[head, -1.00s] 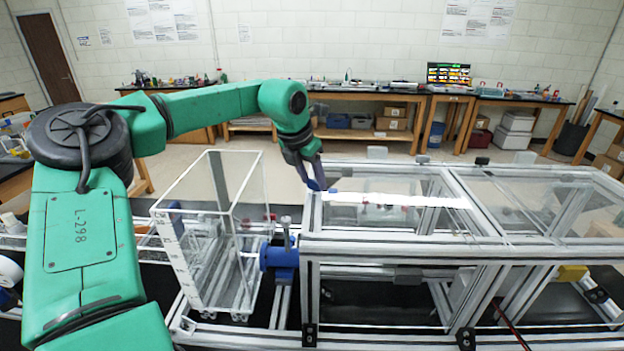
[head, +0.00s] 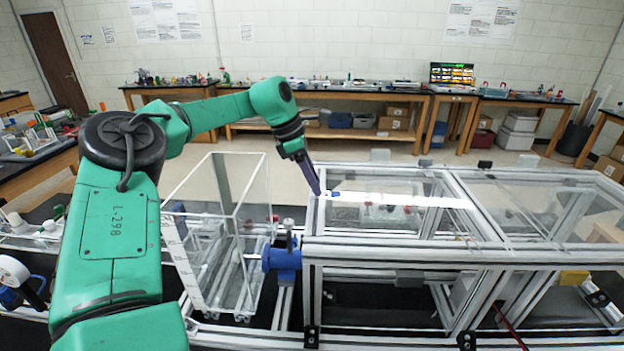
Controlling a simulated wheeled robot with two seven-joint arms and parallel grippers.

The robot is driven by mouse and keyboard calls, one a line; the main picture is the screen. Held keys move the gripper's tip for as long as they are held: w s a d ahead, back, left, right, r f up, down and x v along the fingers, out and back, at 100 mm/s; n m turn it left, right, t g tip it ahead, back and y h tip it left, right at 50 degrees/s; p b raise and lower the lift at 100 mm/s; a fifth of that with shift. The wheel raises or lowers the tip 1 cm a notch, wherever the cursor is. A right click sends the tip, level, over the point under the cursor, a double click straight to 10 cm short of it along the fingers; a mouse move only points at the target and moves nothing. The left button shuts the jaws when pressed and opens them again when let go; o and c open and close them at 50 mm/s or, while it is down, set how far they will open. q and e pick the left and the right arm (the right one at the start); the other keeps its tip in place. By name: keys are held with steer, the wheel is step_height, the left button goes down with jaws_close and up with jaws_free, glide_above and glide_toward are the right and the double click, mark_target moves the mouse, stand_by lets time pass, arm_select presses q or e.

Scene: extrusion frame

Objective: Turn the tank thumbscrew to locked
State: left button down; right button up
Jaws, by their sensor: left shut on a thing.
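The clear tank (head: 168,255) stands open-topped and upright at centre left, beside the metal extrusion frame (head: 312,228). My left gripper (head: 320,191) reaches down to the top left corner of the frame, right of the tank. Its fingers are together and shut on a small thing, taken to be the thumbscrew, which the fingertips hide. A small blue piece (head: 335,193) shows just right of the fingertips, at the end of a white strip. I cannot tell whether it is part of the thumbscrew, or how far the screw is turned. My right gripper is not in view.
A blue valve-like fitting (head: 281,257) with an upright metal stem sits between the tank and the frame. Clear panels (head: 400,225) cover the frame's top to the right. A wooden bench (head: 380,97) stands at the back wall, beyond open floor.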

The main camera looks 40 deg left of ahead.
arm_select(q)
steer(key=shift+m, duration=0.6)
steer(key=shift+f, duration=0.1)
steer(key=c, duration=0.5)
jaws_free()
steer(key=shift+o, duration=0.9)
steer(key=shift+w+d, duration=0.1)
steer(key=shift+d, duration=0.05)
steer(key=shift+w+d+g, duration=0.1)
steer(key=shift+w+g, duration=0.05)
steer(key=shift+g, duration=0.15)
steer(key=v, duration=1.4)
steer(key=shift+a+r, duration=0.2)
steer(key=shift+r, duration=0.05)
